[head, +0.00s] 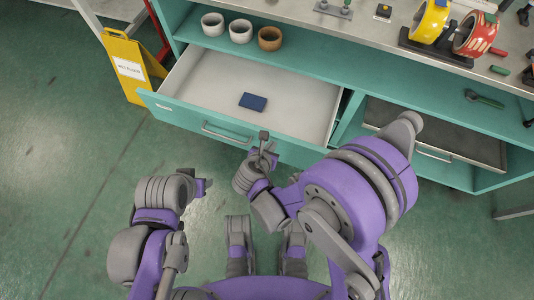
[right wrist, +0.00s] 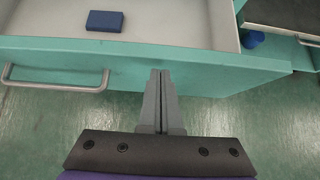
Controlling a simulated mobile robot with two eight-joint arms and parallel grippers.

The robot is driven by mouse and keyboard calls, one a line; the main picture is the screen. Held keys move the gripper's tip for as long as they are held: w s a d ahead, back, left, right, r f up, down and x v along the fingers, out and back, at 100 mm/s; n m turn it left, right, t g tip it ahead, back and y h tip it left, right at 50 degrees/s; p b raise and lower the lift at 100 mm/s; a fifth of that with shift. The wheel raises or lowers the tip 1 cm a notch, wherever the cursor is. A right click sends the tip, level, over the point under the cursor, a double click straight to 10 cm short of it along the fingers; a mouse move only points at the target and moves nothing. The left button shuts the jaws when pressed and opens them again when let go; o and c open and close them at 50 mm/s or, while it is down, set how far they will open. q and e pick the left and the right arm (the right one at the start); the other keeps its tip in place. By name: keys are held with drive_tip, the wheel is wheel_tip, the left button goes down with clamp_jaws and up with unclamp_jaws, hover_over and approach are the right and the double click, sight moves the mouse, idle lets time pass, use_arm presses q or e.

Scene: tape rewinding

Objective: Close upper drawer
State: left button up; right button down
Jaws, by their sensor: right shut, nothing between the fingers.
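The upper drawer (head: 290,92) is pulled out from the teal workbench; its light grey interior and teal front panel show. Its handle (head: 227,134) is a grey bar, also seen at the left in the right wrist view (right wrist: 55,87). A dark blue box (head: 253,102) lies inside the drawer. My right gripper (head: 264,138) is shut and empty, its fingertips at the drawer's front panel, right of the handle. In the right wrist view the closed fingers (right wrist: 161,75) overlap the front panel; contact cannot be told. My left gripper (head: 202,187) is away from the drawer, jaws unclear.
A second, dark-lined drawer (head: 440,137) shows at the right. Several tape rolls (head: 241,31) stand on the shelf above the drawer. A yellow floor sign (head: 127,68) stands left of the bench. The green floor (head: 70,200) at left is clear.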

drive_tip(key=shift+w+d, duration=0.15)
drive_tip(key=shift+w, duration=0.25)
drive_tip(key=shift+w, duration=0.1)
drive_tip(key=w+d+b, duration=0.1)
drive_tip(key=w+d, duration=0.3)
drive_tip(key=w, duration=0.8)
drive_tip(key=w+d+b, duration=0.2)
drive_tip(key=w+d, duration=0.3)
drive_tip(key=w, duration=0.8)
drive_tip(key=shift+d+r, duration=0.15)
drive_tip(key=shift+r, duration=0.05)
